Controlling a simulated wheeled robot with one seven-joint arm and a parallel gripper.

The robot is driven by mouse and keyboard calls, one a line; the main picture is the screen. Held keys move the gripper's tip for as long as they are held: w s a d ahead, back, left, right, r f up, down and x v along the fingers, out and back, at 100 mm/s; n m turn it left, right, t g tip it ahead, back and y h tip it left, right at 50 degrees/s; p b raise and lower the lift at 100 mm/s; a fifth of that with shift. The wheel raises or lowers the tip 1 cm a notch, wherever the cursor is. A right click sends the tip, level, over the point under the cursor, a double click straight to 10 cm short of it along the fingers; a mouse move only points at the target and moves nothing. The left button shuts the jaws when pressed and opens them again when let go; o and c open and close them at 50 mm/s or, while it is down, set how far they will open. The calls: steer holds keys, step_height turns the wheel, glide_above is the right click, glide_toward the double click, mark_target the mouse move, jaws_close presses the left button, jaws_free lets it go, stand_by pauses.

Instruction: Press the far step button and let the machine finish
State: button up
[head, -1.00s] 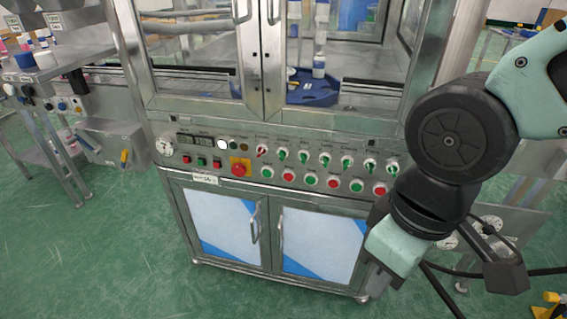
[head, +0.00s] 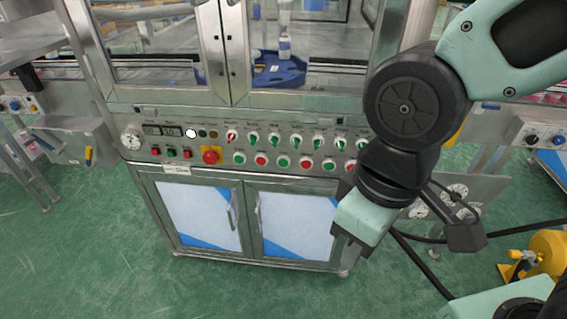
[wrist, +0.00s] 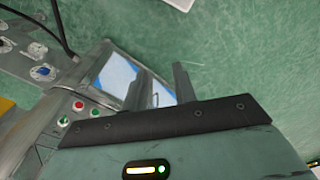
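The aerosol machine's control panel (head: 190,171) runs across the front of the steel cabinet in the head view. A lower row holds alternating green (head: 239,158) and red (head: 261,159) push buttons, with selector switches (head: 275,139) above. The labels are too small to read, so I cannot tell which is the far step button. My arm hides the panel's right end. My gripper (wrist: 162,78) shows two separated dark fingers in the wrist view, with nothing between them. It points past the cabinet doors, and a few panel buttons (wrist: 78,105) show at its left. It touches no button.
A red emergency stop (head: 210,156) on a yellow base sits left on the panel. Blue-and-white cabinet doors (head: 298,222) are below. Gauges and a black cable stand right, near a yellow pump (head: 545,250). Green floor is free in front.

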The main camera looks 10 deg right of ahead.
jaws_close()
stand_by(1.5)
